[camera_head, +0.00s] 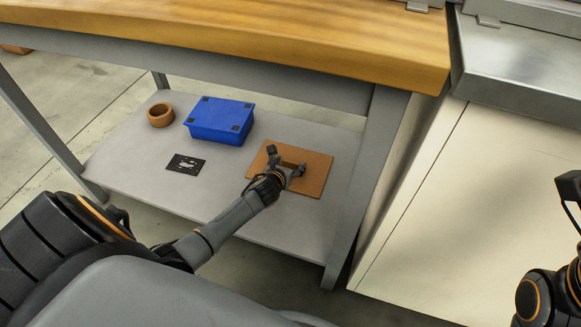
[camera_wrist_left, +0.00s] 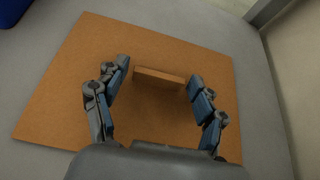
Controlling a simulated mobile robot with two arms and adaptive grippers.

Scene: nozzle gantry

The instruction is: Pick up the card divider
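The card divider appears to be the flat brown board (camera_head: 318,168) lying on the lower shelf; it also fills much of the left wrist view (camera_wrist_left: 65,85). A short raised brown strip (camera_wrist_left: 160,77) stands up from its middle. My left gripper (camera_head: 286,160) is over the board. In the left wrist view its fingers (camera_wrist_left: 159,70) are spread, one on each side of the strip, with gaps showing between them and it. My right gripper (camera_head: 570,195) is at the right edge of the head view, partly cut off, and its opening is unclear.
A blue box (camera_head: 219,121), a brown ring (camera_head: 160,115) and a black card with white marks (camera_head: 185,164) sit left on the grey shelf (camera_head: 135,150). The wooden worktop (camera_head: 250,35) overhangs it. A table leg (camera_head: 370,180) and cream cabinet (camera_head: 450,210) stand at right.

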